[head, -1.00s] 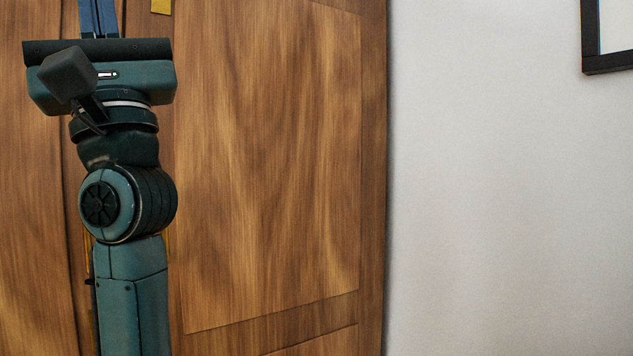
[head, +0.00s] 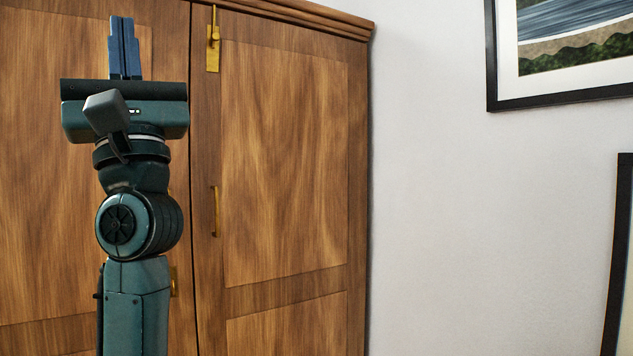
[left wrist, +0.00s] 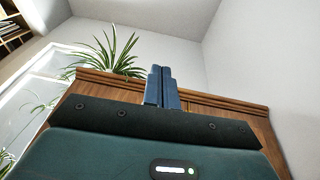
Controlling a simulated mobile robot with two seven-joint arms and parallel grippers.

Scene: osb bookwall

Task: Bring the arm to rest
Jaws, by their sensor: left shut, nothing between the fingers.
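My left arm (head: 135,285) stands upright in the left part of the head view. Its gripper (head: 124,48) points up, with the two blue fingers together and nothing between them. In the left wrist view the shut blue fingers (left wrist: 162,88) also point up. The gripper is in front of a wooden wardrobe (head: 285,160), apart from it as far as I can tell. My right gripper is in neither view.
The wardrobe has a brass latch (head: 213,50) and a brass handle (head: 215,210). Framed pictures (head: 575,50) are on the white wall at right. In the left wrist view a potted plant (left wrist: 105,60) is above the wardrobe's top edge, and a bookshelf (left wrist: 12,28) is at upper left.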

